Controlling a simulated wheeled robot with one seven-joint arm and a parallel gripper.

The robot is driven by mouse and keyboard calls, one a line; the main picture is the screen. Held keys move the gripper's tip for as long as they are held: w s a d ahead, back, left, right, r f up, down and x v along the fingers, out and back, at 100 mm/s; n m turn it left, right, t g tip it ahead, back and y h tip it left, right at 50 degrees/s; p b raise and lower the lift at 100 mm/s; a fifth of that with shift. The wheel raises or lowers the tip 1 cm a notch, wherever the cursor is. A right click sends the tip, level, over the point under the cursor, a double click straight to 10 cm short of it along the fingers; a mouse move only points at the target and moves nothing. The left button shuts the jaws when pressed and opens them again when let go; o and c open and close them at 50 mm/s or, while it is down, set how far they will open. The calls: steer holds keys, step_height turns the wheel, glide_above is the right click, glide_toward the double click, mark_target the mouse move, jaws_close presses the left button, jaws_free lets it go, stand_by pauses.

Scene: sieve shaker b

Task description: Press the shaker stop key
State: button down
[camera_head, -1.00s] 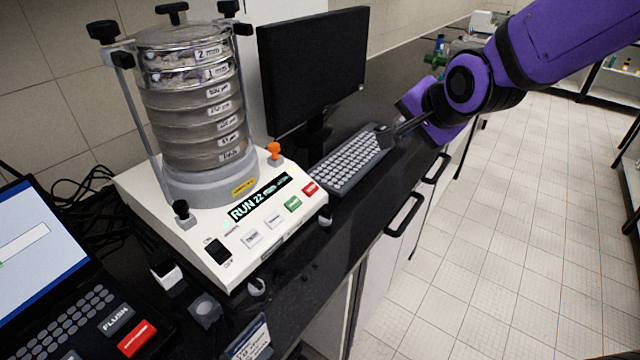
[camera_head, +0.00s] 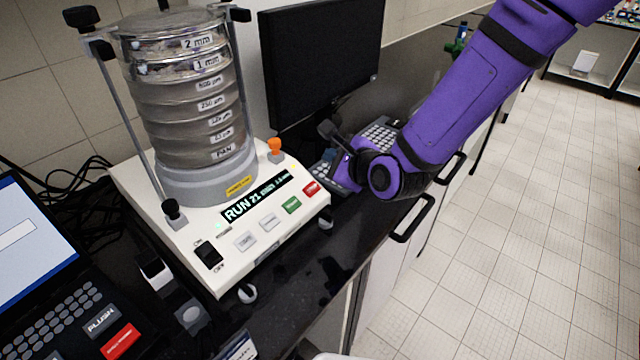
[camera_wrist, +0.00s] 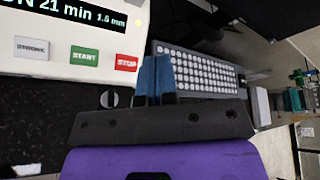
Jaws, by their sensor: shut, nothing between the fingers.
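The sieve shaker (camera_head: 215,262) stands on the dark bench with its stack of sieves (camera_head: 190,110) on top. Its display (camera_head: 256,198) reads RUN 21 min. The red stop key (camera_head: 312,188) is at the right end of the key row, and it shows with the word STOP in the wrist view (camera_wrist: 126,62). The green start key (camera_head: 291,205) is to its left.
A keyboard (camera_wrist: 215,75) lies beside the shaker, partly under my gripper, with a monitor (camera_head: 320,60) behind it. An orange knob (camera_head: 274,147) stands on the shaker's back right corner. A laptop-like unit (camera_head: 60,285) with a red key is at left. The aisle floor is clear.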

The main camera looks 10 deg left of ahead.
mark_target(312, 189)
steer(key=shift+a+f+m, duration=0.35)
steer(key=shift+a+m, duration=0.05)
steer(key=shift+m, duration=0.1)
steer(key=shift+w+a+f, duration=0.35)
steer(key=shift+a+f, duration=0.2)
steer(key=shift+f, duration=0.8)
steer(key=shift+w+a+f, duration=0.3)
steer(key=shift+a+f, duration=0.2)
steer(key=shift+f, duration=0.8)
steer(key=shift+w+a+f, duration=0.35)
steer(key=shift+a+f, duration=0.2)
steer(key=shift+f, duration=0.8)
steer(key=shift+f, duration=0.1)
steer(key=shift+w+a+f, duration=0.1)
steer(key=shift+a+f, duration=0.05)
steer(key=shift+f, duration=0.1)
steer(key=shift+w+a+f, duration=0.1)
steer(key=shift+a+f, duration=0.1)
steer(key=shift+f, duration=0.2)
stand_by(0.3)
steer(key=shift+s+d+r, duration=0.2)
steer(key=shift+d+r, duration=0.15)
steer(key=shift+r, duration=0.4)
